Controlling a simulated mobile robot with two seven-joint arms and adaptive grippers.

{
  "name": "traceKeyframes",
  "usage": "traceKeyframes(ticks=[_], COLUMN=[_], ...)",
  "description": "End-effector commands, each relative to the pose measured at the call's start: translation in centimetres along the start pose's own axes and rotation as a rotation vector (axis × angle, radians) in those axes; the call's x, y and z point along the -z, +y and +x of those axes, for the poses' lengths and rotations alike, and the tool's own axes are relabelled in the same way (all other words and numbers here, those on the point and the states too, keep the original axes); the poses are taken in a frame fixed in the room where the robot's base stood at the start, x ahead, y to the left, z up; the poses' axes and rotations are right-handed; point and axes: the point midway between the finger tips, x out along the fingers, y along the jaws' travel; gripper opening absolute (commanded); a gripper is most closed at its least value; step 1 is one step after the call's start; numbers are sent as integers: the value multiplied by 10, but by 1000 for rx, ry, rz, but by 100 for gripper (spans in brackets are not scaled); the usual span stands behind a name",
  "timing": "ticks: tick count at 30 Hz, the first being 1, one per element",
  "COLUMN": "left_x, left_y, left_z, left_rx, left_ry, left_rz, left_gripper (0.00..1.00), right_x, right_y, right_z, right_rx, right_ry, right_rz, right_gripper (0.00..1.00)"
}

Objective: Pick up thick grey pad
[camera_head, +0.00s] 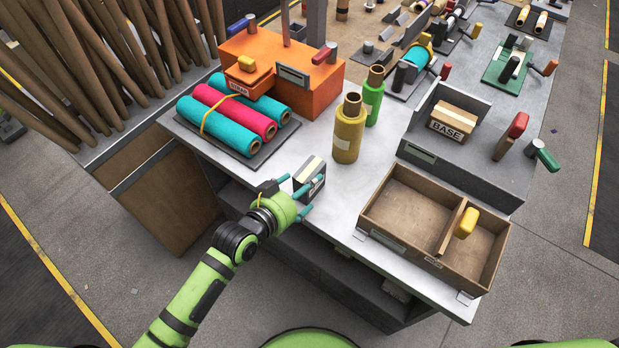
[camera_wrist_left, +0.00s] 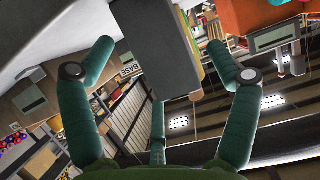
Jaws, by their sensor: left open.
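A thick grey pad (camera_head: 310,170), a small block with a pale and dark striped top, stands at the front edge of the white table. My left gripper (camera_head: 305,194) is at the pad's near side, with its teal fingers spread. In the left wrist view the grey pad (camera_wrist_left: 160,45) fills the upper middle between the spread fingers of my left gripper (camera_wrist_left: 160,72). I cannot tell whether any finger touches it. Part of its lower side is hidden by the gripper in the head view. My right gripper is in neither view.
A tray of teal and pink felt rolls (camera_head: 237,112) and an orange box (camera_head: 318,85) stand left of the pad. A yellow roll (camera_head: 348,138) and a green roll (camera_head: 373,100) stand behind it. A brown divided box (camera_head: 405,205) is to the right. Bare table lies between.

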Motion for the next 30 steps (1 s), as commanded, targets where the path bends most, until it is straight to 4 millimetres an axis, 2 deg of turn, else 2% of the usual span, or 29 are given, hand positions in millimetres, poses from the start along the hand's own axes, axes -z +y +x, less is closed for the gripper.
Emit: traceKeyframes(ticks=[5,9,19,20,21,23,24,25,29,30], left_x=[5,3,2,2,2,2,2,2,1,2], left_y=[0,0,0,0,0,0,0,0,0,0], left_z=[23,39,45,45,45,45,45,45,45,45], left_rx=[0,1,0,0,0,0,0,0,0,0], left_ry=[0,0,-1,-1,-1,-1,-1,-1,-2,-1], left_rz=[-1,-1,0,0,0,0,0,0,-1,-1], left_gripper=[88,88,88,80,64,40,24,22,21,15], right_x=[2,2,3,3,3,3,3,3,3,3], right_y=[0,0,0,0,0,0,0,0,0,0], right_z=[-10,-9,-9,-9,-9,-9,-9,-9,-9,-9], right_rx=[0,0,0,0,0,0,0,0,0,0], right_ry=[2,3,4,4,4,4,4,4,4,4], right_rz=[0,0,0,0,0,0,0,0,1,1], right_gripper=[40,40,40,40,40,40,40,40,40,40])
